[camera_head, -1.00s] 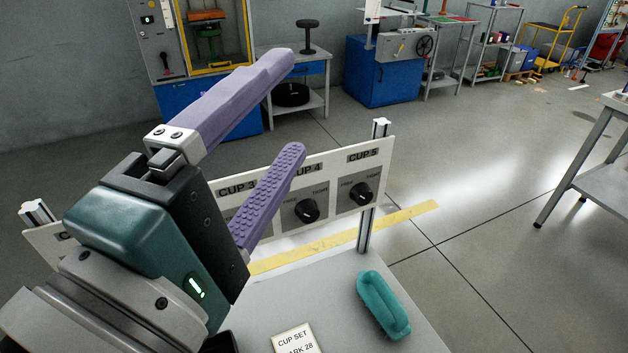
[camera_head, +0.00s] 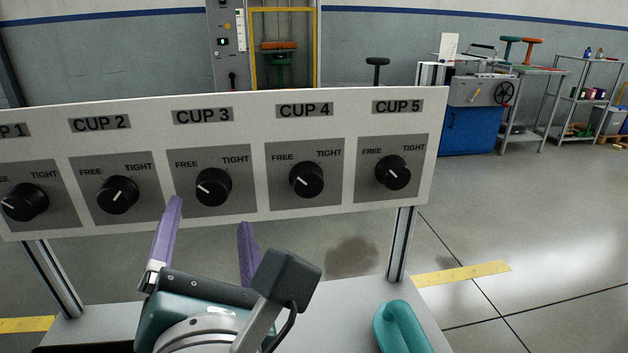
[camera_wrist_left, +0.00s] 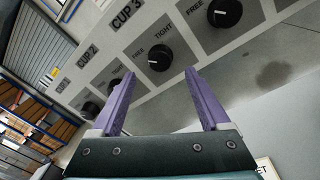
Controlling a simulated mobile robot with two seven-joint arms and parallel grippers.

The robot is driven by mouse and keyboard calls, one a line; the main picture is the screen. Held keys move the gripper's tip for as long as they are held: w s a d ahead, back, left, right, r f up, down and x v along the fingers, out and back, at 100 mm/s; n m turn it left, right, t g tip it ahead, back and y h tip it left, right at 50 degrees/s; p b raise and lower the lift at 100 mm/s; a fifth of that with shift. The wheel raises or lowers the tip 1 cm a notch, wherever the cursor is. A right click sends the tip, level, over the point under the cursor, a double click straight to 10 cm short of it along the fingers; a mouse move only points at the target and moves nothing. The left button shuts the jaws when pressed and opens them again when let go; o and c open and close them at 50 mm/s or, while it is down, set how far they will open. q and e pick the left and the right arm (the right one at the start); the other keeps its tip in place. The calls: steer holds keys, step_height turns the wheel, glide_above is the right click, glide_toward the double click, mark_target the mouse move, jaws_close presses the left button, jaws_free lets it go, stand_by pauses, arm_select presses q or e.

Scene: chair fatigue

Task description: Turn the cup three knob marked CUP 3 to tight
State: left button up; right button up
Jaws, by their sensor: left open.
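The black CUP 3 knob (camera_head: 213,187) is on the upright white panel (camera_head: 256,100), between the words FREE and TIGHT. Its white mark points left, to the FREE side. My left gripper (camera_head: 209,212) is open and empty in front of the panel, its purple fingers pointing at it. In the head view its tips lie just below the CUP 3 knob, one to each side. In the left wrist view, the CUP 3 knob (camera_wrist_left: 160,57) shows just past the gap between the fingertips (camera_wrist_left: 159,73). Contact is not visible. My right gripper is out of view.
The CUP 2 knob (camera_head: 118,195) and CUP 4 knob (camera_head: 306,180) flank CUP 3. The CUP 5 knob (camera_head: 393,173) is farther right. Metal posts (camera_head: 401,244) hold the panel over a grey table. A teal handle-like object (camera_head: 400,328) lies at the table's right.

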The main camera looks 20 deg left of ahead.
mark_target(213, 195)
arm_select(q)
steer(key=x, duration=0.5)
steer(key=shift+w+a, duration=0.15)
steer(key=shift+w, duration=0.1)
jaws_close()
stand_by(0.4)
